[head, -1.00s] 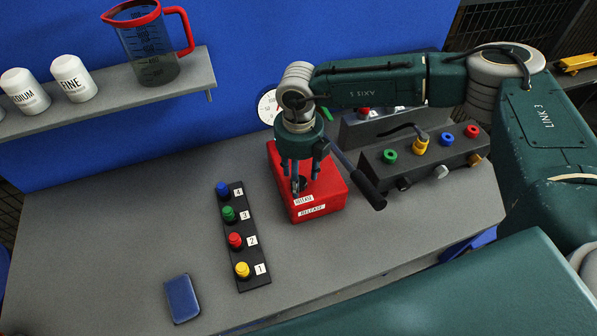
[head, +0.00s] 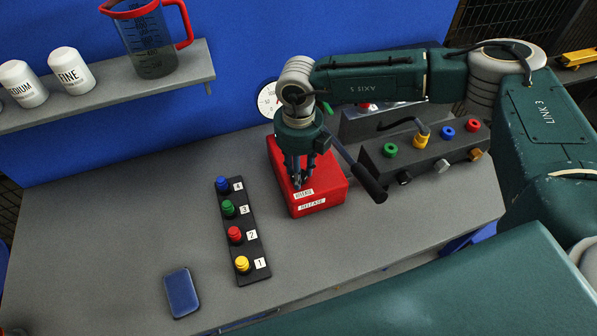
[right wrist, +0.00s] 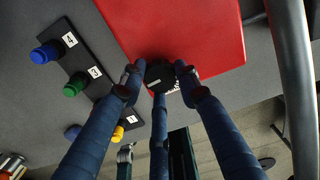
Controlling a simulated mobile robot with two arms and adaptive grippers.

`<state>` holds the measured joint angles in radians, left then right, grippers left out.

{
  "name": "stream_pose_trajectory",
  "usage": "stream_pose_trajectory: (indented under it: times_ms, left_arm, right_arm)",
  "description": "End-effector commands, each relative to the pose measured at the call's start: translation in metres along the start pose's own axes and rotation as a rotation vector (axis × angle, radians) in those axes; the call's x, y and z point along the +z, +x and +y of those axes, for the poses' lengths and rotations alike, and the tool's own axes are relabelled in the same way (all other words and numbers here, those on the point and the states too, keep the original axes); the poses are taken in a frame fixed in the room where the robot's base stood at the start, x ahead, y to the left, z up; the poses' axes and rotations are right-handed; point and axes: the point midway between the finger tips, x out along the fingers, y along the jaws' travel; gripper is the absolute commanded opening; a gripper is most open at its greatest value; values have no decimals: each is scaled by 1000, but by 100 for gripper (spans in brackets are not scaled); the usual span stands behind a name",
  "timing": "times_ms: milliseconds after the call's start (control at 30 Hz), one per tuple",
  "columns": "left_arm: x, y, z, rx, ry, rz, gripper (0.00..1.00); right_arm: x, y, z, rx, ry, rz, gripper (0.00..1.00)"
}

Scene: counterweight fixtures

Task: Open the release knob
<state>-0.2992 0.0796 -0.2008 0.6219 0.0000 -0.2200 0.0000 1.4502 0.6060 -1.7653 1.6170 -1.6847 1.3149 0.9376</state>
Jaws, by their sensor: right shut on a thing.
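The red release box (head: 335,190) stands on the grey bench with two white RELEASE labels on its front part. Its dark round knob (right wrist: 158,74) shows in the right wrist view, above the red top face. My right gripper (head: 299,182) points down over the front left part of the box. In the right wrist view its blue fingers (right wrist: 157,82) are shut on the knob from several sides. In the head view the fingers hide the knob, so I cannot tell how it is turned. My left gripper is not in view.
A black strip with numbered coloured pegs (head: 258,275) lies left of the box. A dark fixture with coloured rings (head: 425,155) stands to the right. A blue block (head: 181,293) lies at front left. A shelf (head: 120,98) holds a jug and white jars.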

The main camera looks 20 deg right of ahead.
Motion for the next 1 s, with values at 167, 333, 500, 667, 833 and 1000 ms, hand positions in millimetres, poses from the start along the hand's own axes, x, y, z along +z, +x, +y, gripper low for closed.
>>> stream_pose_trajectory:
  times_ms: [167,333,500,667,833,1000]
  left_arm:
    - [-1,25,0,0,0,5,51]
    - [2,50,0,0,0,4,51]
    - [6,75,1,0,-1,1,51]
    - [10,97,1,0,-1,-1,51]
    - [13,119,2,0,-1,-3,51]
    - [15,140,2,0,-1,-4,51]
  right_arm:
    - [2,5,0,0,-112,-4,6]
    - [2,6,-1,0,-261,-5,6]
    - [2,6,-1,-1,-424,-6,6]
    - [2,5,0,-1,-576,-7,6]
    - [2,5,0,-2,-737,-7,6]
    - [2,4,0,-2,-899,-8,6]
